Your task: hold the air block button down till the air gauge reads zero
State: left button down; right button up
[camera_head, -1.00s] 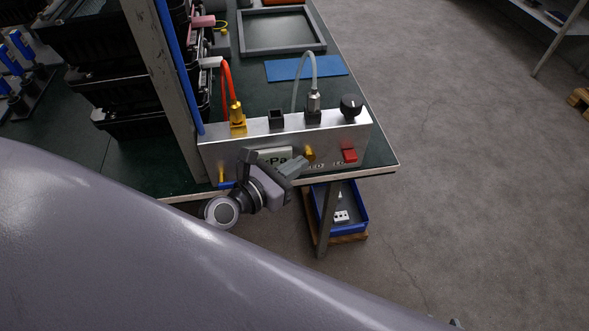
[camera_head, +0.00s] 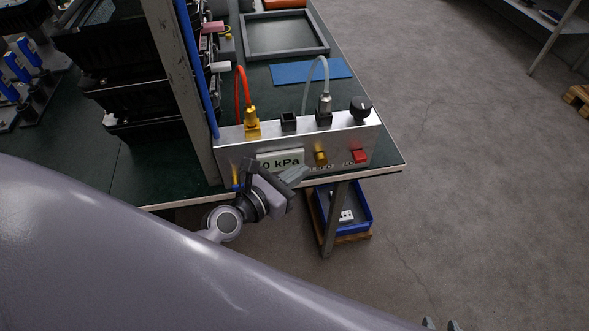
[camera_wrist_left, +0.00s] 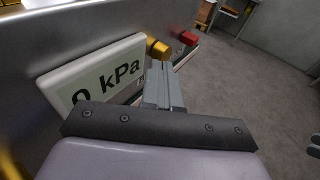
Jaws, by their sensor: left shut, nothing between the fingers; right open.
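The silver air block (camera_head: 235,150) sits along the front edge of the green bench. Its air gauge (camera_head: 282,161) reads 0 kPa, also in the left wrist view (camera_wrist_left: 95,85). A yellow button (camera_head: 320,158) is right of the gauge, and a red button (camera_head: 360,156) further right. My left gripper (camera_head: 303,172) is shut and empty, its tips just in front of and below the yellow button. In the left wrist view the tips (camera_wrist_left: 158,68) overlap the lower edge of the yellow button (camera_wrist_left: 158,48); a small gap seems to separate them. My right gripper (camera_head: 441,323) is open at the bottom edge.
A red hose (camera_head: 240,88) and a grey hose (camera_head: 318,62) rise from the block, with a black knob (camera_head: 360,106) at its right end. A grey post (camera_head: 178,90) stands left. A blue bin (camera_head: 350,205) sits below the bench. Floor to the right is clear.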

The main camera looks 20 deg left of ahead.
pick_arm(q)
jog(key=b+v, duration=0.1)
jog(key=v, duration=0.9)
jog(key=shift+s, duration=0.35)
jog(key=shift+a, duration=0.1)
jog(key=s+f+m+g+y, duration=0.2)
jog(key=f+m, duration=0.5)
jog(key=m, duration=1)
jog(key=s+f+m+g+y, duration=0.1)
jog(key=s+f+m, duration=0.4)
jog(key=m, duration=1.2)
jog(key=shift+s+a+f+g+y, duration=0.15)
jog(key=shift+f+g+y, duration=0.25)
jog(key=shift+f+g, duration=0.45)
